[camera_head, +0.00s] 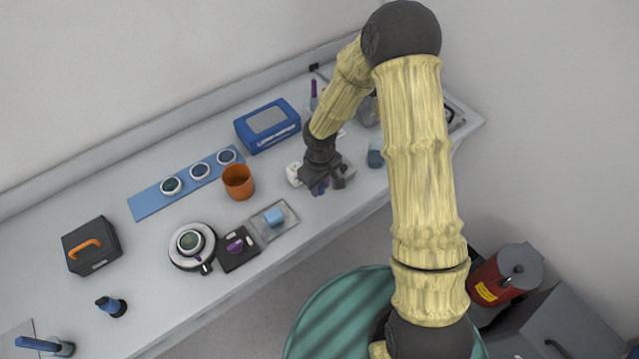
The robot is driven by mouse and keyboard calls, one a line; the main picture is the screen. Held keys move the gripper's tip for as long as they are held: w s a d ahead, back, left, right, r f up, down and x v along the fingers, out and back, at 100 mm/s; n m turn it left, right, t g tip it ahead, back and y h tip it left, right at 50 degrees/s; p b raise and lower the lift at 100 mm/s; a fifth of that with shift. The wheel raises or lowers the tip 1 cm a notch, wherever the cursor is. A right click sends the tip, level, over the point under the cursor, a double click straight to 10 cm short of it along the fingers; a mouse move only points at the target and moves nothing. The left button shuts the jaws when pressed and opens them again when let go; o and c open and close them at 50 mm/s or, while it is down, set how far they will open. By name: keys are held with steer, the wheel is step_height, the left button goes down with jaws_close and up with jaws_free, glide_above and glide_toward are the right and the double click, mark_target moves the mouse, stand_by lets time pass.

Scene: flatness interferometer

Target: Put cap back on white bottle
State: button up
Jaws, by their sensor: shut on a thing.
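My gripper (329,183) is low over the right part of the bench, pointing down. It is shut on a small dark blue thing (318,188), which shows between and beside the fingers; I cannot tell for sure that it is the cap. A small white thing (294,174) stands just left of the gripper, partly hidden by it. It may be the white bottle, but its top and shape are not clear. I cannot tell whether the held thing touches it.
An orange cup (238,182) stands left of the gripper, and a clear tray with a light blue block (274,217) is at the front left. A blue box (267,126) is behind. A dark teal container (376,154) is close on the right.

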steer(key=w+d+f+m+p, duration=0.1)
steer(key=d+m+p, duration=0.4)
steer(key=d, duration=0.8)
steer(key=w+m, duration=0.1)
steer(key=m, duration=0.2)
steer(key=shift+d+f, duration=0.2)
steer(key=shift+d, duration=0.05)
steer(key=shift+w, duration=0.15)
